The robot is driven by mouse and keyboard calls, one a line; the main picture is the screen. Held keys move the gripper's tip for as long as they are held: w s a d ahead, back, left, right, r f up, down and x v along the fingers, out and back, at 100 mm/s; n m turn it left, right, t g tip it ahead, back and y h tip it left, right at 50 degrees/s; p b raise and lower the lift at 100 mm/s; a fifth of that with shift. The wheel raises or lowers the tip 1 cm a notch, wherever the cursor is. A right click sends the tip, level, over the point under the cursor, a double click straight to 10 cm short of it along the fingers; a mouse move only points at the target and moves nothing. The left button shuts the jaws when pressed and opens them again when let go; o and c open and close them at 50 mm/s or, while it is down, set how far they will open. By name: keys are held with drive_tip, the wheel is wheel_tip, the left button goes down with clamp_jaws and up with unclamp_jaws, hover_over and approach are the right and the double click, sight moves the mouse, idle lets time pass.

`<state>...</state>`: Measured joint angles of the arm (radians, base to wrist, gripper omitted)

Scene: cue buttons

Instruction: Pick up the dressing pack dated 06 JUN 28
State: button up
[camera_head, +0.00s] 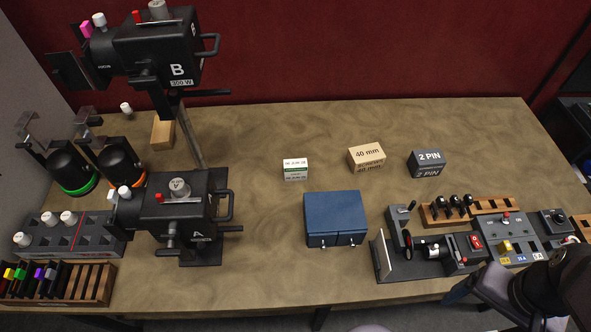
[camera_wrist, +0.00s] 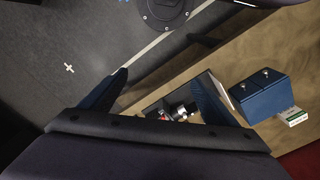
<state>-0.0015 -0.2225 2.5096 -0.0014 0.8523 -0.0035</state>
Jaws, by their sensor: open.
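A small white box with a green band (camera_head: 295,169), a likely dressing pack, stands on the table near its middle, behind the blue two-door box. Dark print runs along its top and front, too small to read surely as a date. In the wrist view the white and green box (camera_wrist: 297,117) shows at the right, partly past the blue box. My gripper (camera_wrist: 161,77) is open and empty, its fingers apart over the floor and the table's front edge. It is well away from the white box.
A blue box (camera_head: 335,218) stands in front of the white box. A tan "40 mm" box (camera_head: 367,156) and a grey "2 PIN" box (camera_head: 427,163) stand to its right. Black lamps A (camera_head: 190,215) and B (camera_head: 160,55) stand left. Switch gear (camera_head: 430,250) fills the front right.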

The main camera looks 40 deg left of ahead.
drive_tip(key=w+a+n+t+h+b, duration=0.1)
drive_tip(key=w+a+n+t+b, duration=0.1)
drive_tip(key=w+a+n+b, duration=0.3)
drive_tip(key=w+a+n+t+b, duration=0.1)
drive_tip(key=w+a+n+b, duration=0.15)
drive_tip(key=w+n, duration=0.5)
drive_tip(key=w+a+f+n+t+y+b, duration=0.1)
drive_tip(key=w+a+n+t+b, duration=0.1)
drive_tip(key=w+a+n+b, duration=0.35)
drive_tip(key=w+a+f+n+t+b, duration=0.1)
drive_tip(key=w+a+n+t+b, duration=0.15)
drive_tip(key=a+n, duration=0.6)
wheel_tip(320, 180, up, 3)
drive_tip(key=n+t+y+b, duration=0.3)
drive_tip(key=n+y+b, duration=0.5)
drive_tip(key=n, duration=0.8)
hover_over(296, 168)
drive_tip(key=s, duration=0.2)
drive_tip(key=shift+h, duration=0.4)
drive_tip(key=f, duration=1.7)
drive_tip(key=shift+w+d+f, duration=0.35)
drive_tip(key=shift+d, duration=0.05)
drive_tip(key=shift+f, duration=0.45)
